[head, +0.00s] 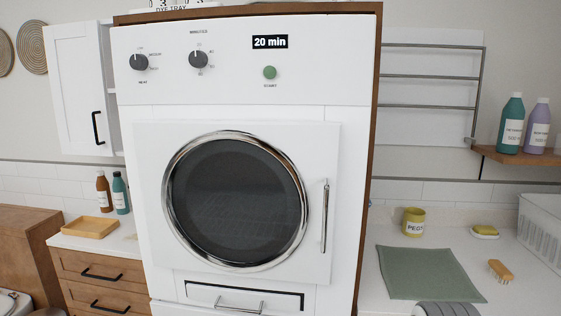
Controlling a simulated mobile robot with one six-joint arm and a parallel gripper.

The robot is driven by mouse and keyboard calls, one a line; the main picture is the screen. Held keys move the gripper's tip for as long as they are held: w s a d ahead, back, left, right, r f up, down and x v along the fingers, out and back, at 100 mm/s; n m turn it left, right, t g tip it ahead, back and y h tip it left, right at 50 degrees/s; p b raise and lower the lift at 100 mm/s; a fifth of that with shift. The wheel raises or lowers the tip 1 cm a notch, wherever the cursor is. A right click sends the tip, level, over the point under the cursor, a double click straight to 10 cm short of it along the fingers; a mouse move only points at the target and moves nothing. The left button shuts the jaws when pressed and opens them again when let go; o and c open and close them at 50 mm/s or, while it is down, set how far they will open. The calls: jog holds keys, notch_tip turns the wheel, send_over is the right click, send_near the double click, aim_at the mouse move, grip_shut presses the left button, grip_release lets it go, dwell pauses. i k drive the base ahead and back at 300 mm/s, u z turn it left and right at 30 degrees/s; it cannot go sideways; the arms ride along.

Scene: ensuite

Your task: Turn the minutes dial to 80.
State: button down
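The minutes dial (198,59) is a dark grey round knob on the white dryer's upper panel, under a small "MINUTES" label. Small marks ring it, too small to read surely. The display (270,42) to its right reads "20 min". A similar heat dial (139,62) sits to its left. A green start button (270,72) is below the display. The dryer (330,120) has a round dark glass door, which is shut. My gripper is not clearly in view; a grey ribbed shape at the bottom edge, right of the dryer, is cut off and I cannot tell what it is.
Left of the dryer, a white cabinet door (80,88) stands out beside its upper panel. A vertical door handle (325,216) sticks out at the right. The right counter holds a green mat (430,272), a yellow pegs pot (413,222) and a brush (499,271). The dial panel is unobstructed.

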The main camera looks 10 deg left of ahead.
aim_at(199, 58)
jog(key=z, duration=1.7)
jog(key=k, duration=1.15)
jog(key=u, duration=1.7)
jog(key=i, duration=1)
